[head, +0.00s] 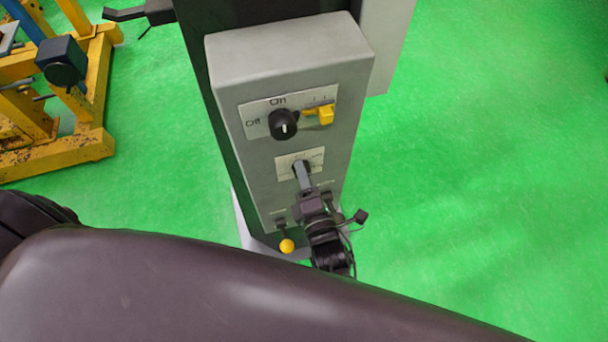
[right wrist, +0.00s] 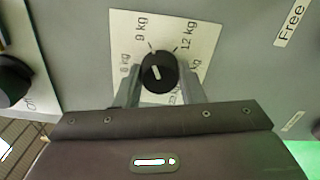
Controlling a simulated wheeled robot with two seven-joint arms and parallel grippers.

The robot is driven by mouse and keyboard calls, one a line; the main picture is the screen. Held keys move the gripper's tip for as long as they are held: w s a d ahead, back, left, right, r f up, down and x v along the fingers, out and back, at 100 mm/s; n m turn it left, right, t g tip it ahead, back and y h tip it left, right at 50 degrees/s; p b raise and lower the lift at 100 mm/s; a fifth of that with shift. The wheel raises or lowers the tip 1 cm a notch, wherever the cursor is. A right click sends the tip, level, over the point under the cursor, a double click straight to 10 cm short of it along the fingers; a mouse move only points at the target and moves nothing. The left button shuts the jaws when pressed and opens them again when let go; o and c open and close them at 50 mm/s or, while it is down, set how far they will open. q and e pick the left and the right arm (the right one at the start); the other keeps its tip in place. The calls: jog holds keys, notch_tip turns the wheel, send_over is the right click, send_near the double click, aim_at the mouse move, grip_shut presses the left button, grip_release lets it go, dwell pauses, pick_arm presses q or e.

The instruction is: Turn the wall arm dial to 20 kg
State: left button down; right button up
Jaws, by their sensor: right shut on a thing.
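The dial (right wrist: 160,71) is a round black knob with a short white mark on a white scale plate (right wrist: 185,28). Labels 9 kg and 12 kg read clearly; one at the left seems to be 6 kg. Lower labels are partly hidden by my fingers, and I cannot read a 20 kg label. The white mark is slanted, and I cannot tell which label it points to. My right gripper (right wrist: 159,76) is shut on the dial, one finger on each side. In the head view my right gripper (head: 302,172) reaches the lower plate of the grey control box (head: 290,65) and mostly covers the dial.
Above the dial is a black Off/On knob (head: 283,124) beside a yellow switch (head: 326,114). A yellow ball-ended lever (head: 287,246) sits at the box's lower end. A yellow frame (head: 85,145) stands at the left. The green floor (head: 480,170) at the right is clear.

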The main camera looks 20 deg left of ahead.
jog(key=shift+m+b, duration=1.05)
jog(key=shift+m, duration=14.85)
jog(key=o, duration=1)
